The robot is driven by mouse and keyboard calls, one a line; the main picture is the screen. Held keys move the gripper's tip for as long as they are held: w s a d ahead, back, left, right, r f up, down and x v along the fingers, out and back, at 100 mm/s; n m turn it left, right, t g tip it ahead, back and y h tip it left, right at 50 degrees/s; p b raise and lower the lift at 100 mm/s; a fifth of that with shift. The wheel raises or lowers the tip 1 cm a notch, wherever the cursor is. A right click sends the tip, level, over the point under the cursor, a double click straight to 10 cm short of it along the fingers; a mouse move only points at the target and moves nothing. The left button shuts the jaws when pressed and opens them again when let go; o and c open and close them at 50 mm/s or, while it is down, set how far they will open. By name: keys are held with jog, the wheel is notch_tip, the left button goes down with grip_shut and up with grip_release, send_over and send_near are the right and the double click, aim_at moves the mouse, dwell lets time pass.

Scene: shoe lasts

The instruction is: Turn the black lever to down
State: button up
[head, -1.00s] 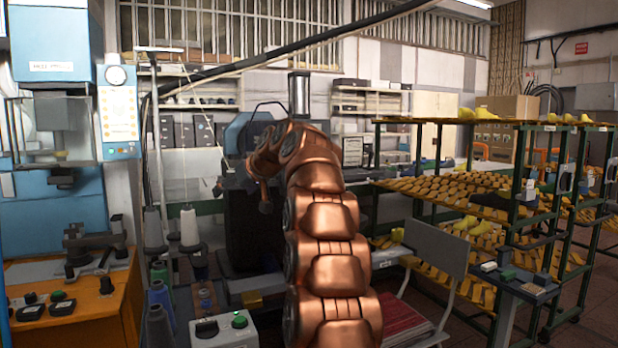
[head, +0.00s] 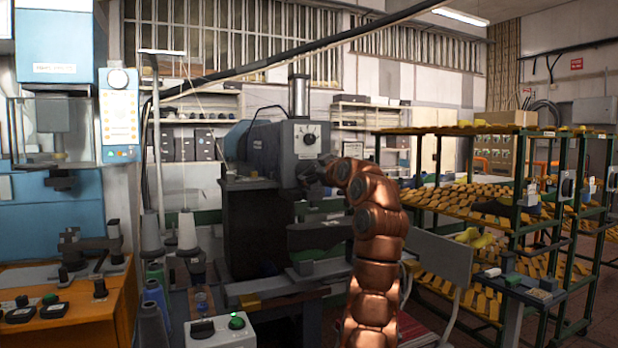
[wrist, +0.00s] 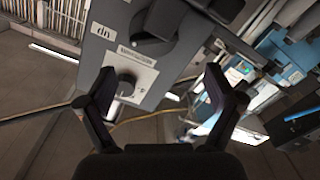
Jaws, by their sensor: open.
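The black lever (wrist: 160,28) shows at the top of the wrist view as a dark rounded part on the grey machine panel, beside a label reading UP that appears upside down. Its exact angle is hard to tell. My gripper (wrist: 160,74) is open and empty, its two black fingers spread below the lever in that view and apart from it. In the head view my gripper (head: 313,172) is at the front of the grey machine (head: 262,150), where it seems to hide the lever.
A round knob (wrist: 125,86) on a white plate sits near the left finger in the wrist view; it also shows on the machine's upper front in the head view (head: 309,139). Shelves of yellow lasts (head: 470,205) stand right. A blue press (head: 60,130) stands left.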

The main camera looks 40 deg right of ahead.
aim_at(309, 170)
jog(key=w+d+p, duration=0.1)
jog(key=p, duration=0.1)
jog(key=w+d+p, duration=0.1)
jog(key=w+p, duration=0.1)
jog(key=shift+n+p, duration=0.4)
jog(key=shift+f+p+x, duration=0.15)
jog(key=shift+p+x, duration=0.35)
jog(key=shift+x, duration=0.3)
jog(key=shift+f+p+x, duration=0.15)
jog(key=shift+p+x, duration=0.3)
jog(key=shift+x, duration=0.3)
jog(key=shift+d, duration=0.1)
jog(key=c, duration=1.1)
jog(key=shift+c, duration=0.2)
